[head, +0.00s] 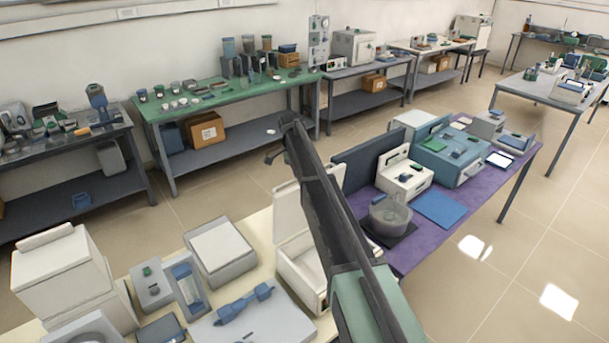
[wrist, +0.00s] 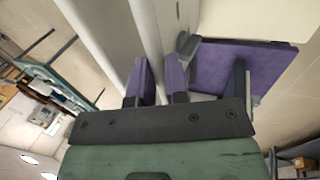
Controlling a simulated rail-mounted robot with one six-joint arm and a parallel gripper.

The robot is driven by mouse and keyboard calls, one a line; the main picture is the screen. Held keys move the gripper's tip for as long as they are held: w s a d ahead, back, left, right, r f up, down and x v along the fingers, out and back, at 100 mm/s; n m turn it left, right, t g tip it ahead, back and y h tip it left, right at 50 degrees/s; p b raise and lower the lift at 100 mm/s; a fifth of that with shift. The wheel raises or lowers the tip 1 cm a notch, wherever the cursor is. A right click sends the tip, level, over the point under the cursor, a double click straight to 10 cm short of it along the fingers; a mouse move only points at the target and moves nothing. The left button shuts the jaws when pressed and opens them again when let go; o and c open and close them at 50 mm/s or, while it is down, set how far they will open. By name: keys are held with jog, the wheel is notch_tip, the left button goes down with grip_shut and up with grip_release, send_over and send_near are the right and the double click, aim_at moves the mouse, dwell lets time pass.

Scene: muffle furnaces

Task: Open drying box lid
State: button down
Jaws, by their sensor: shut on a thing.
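The drying box (head: 303,288) is a white box on the cream bench in the head view, partly behind my arm. Its white lid (head: 288,212) stands raised at the back of the box, and the box's inside shows. My gripper (wrist: 160,82) shows in the wrist view with its two purple fingers shut on a pale panel edge, which looks like the lid (wrist: 153,30).
A grey box with a white top (head: 220,250) and a blue tool (head: 243,303) are left of the drying box. A purple table (head: 470,205) is to the right, with a clear bowl (head: 388,214), a dark blue panel (head: 368,160) and a white instrument (head: 404,180). Floor lies behind.

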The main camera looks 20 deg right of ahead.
jog(key=shift+d, duration=0.2)
jog(key=c, duration=1.1)
grip_release()
jog(key=shift+w+d+f, duration=0.2)
jog(key=shift+d, duration=0.1)
jog(key=shift+s+a+r, duration=0.1)
jog(key=shift+a+r, duration=0.05)
jog(key=shift+a, duration=0.05)
jog(key=p+v, duration=0.7)
jog(key=shift+r, duration=0.2)
jog(key=s+a+n+t, duration=0.1)
jog(key=s+n, duration=0.3)
jog(key=s, duration=0.8)
jog(key=s+a+f+n+t+y, duration=0.15)
jog(key=s+n, duration=0.25)
jog(key=s, duration=0.8)
jog(key=s+a+n+t, duration=0.15)
jog(key=s+n, duration=0.25)
jog(key=s, duration=0.8)
jog(key=shift+n, duration=0.6)
jog(key=s+f+b, duration=0.1)
jog(key=f+b, duration=0.4)
jog(key=s+f+b, duration=0.2)
jog(key=f+b, duration=0.4)
jog(key=s+f+b, duration=0.1)
jog(key=f+b, duration=0.4)
jog(key=b, duration=0.1)
jog(key=shift+s+a+f, duration=0.1)
jog(key=shift+s+f, duration=0.2)
jog(key=shift+f, duration=0.1)
